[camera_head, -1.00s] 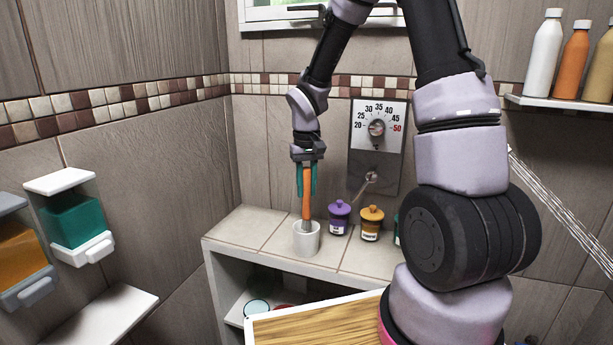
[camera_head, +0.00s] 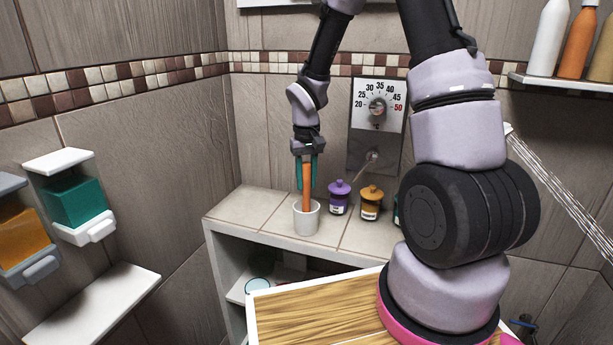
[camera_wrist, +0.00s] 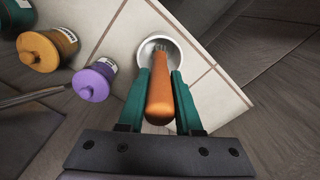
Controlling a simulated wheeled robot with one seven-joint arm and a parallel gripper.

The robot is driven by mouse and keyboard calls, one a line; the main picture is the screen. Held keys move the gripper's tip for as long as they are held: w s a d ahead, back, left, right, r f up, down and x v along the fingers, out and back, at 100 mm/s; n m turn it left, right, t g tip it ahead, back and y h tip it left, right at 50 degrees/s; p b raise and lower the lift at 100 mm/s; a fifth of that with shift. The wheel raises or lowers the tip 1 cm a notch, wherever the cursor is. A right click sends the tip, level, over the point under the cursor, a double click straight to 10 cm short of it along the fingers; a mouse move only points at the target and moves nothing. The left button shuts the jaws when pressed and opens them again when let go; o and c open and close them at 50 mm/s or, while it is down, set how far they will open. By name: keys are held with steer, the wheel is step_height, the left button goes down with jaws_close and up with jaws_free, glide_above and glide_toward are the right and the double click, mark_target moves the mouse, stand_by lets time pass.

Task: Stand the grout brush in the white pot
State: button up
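The grout brush has an orange handle (camera_head: 307,182) and stands nearly upright, its lower end inside the mouth of the white pot (camera_head: 306,222). In the wrist view the brush handle (camera_wrist: 159,98) runs between the teal fingers, with its grey far end within the rim of the pot (camera_wrist: 174,51). My gripper (camera_head: 307,178) is above the pot and shut on the handle; it also shows in the wrist view (camera_wrist: 161,76). Whether the brush touches the pot's bottom is hidden.
A purple jar (camera_head: 339,198) and an amber jar (camera_head: 370,204) stand right of the pot on the tiled ledge (camera_head: 250,207). A dial panel (camera_head: 377,103) is on the wall behind. The ledge left of the pot is clear.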

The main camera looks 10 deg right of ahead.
steer(key=o, duration=0.3)
steer(key=shift+r, duration=0.1)
step_height(320, 180, up, 11)
steer(key=shift+f, duration=0.15)
stand_by(0.9)
steer(key=s+d+r+m+t, duration=0.1)
steer(key=s+d+r+t, duration=0.1)
steer(key=s+r, duration=0.4)
steer(key=s+d+r+m+t+y, duration=0.1)
steer(key=s+d+r+m+t, duration=0.1)
steer(key=s+r, duration=0.4)
steer(key=s+d+r+m+t+y, duration=0.1)
steer(key=s+r+t, duration=0.2)
steer(key=s+r, duration=0.3)
steer(key=shift+s+d+r+m, duration=0.3)
steer(key=shift+s+d, duration=0.1)
steer(key=shift+s, duration=0.1)
